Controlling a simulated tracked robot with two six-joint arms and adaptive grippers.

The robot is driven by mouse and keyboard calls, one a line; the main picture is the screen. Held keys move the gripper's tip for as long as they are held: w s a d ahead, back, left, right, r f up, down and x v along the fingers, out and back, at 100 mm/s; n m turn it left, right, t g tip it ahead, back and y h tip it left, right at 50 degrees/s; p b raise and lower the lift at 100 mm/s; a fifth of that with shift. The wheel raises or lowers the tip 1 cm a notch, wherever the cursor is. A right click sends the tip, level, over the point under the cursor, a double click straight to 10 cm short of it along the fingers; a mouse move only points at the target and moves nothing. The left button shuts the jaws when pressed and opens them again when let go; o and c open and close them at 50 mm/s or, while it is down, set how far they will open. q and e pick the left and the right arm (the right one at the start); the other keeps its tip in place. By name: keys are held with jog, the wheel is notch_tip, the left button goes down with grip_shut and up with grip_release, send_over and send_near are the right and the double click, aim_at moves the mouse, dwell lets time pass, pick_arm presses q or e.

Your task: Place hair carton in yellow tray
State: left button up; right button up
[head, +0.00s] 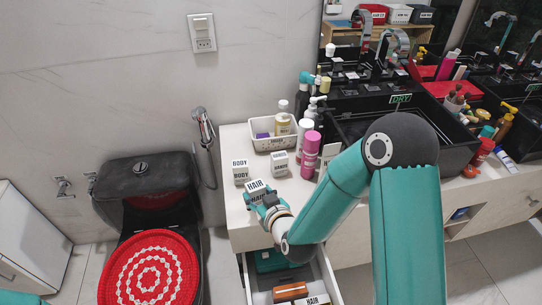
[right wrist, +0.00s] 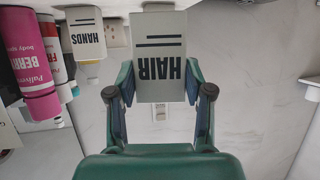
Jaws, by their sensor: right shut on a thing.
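The white hair carton (head: 256,186), with black HAIR lettering, is held at the front left of the counter. My right gripper (head: 268,203) is shut on it. In the right wrist view, the carton (right wrist: 158,50) sits between the two fingers, its lettering upside down. I cannot tell whether its base touches the counter. I see no yellow tray in either view. My left gripper is not in view.
A body carton (head: 240,174) and a hands carton (head: 280,165) stand close behind. A white basket (head: 272,141) holds bottles. A pink bottle (head: 310,158) stands to the right. Below, an open drawer (head: 327,278) holds several items. The black sink (head: 455,150) is further right.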

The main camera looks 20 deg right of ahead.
jog(key=shift+w, duration=0.2)
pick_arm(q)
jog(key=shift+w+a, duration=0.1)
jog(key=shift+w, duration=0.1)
pick_arm(e)
jog(key=shift+d, duration=0.15)
jog(key=shift+r, duration=0.1)
pick_arm(q)
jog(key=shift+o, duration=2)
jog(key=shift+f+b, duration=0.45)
jog(key=shift+b, duration=0.1)
pick_arm(e)
jog(key=w+d+r+m+h+b, duration=0.1)
jog(key=w+d+r+m+h, duration=0.2)
jog(key=d+r, duration=1.2)
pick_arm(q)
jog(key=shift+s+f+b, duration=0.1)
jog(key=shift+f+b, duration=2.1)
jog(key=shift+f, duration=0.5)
pick_arm(e)
jog(key=shift+s+f, duration=0.2)
jog(key=shift+f, duration=4.45)
jog(key=shift+s+f, duration=0.15)
jog(key=shift+f, duration=4.5)
